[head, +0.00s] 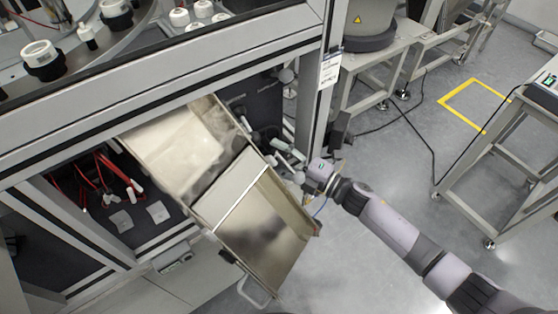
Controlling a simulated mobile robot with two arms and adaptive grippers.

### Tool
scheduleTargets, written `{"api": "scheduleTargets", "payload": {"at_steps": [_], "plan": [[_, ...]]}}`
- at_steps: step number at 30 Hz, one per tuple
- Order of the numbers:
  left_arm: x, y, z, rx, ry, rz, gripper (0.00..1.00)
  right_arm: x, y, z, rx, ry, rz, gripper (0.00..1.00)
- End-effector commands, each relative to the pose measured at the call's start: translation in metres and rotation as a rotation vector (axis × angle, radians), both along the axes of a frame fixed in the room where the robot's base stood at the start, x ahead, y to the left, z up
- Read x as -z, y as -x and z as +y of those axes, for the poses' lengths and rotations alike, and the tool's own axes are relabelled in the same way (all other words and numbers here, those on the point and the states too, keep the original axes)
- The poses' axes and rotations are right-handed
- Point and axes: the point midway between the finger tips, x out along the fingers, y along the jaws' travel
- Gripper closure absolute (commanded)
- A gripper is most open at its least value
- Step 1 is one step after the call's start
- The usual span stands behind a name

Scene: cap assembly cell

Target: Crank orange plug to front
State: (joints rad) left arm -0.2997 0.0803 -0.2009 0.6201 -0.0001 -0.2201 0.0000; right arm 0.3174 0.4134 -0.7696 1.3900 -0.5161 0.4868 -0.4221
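My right arm comes in from the lower right. Its gripper end (306,178) is at the right edge of an open metal chute (262,240), next to the cabinet's opening. The fingers are small and partly hidden, so I cannot tell whether they are open or shut, or whether they touch anything. I cannot make out an orange plug for certain; the area around the gripper end is cluttered and small. My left gripper is not in view.
The tilted metal chute fills the middle and sticks out of the cabinet frame (150,82). Red cables (103,172) hang inside the cabinet at left. A metal stand (500,150) is at right. The grey floor between is mostly free, with a black cable across it.

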Motion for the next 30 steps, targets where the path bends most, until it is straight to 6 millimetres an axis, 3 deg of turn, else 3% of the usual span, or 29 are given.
{"api": "scheduleTargets", "payload": {"at_steps": [12, 30], "plan": [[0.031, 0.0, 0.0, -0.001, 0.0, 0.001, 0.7, 0.006, 0.001, 0.001, 0.001, -0.32, 0.234, 0.74], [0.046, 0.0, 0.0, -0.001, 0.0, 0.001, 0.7, 0.004, 0.001, 0.001, 0.001, -0.63, 0.461, 0.74]]}}
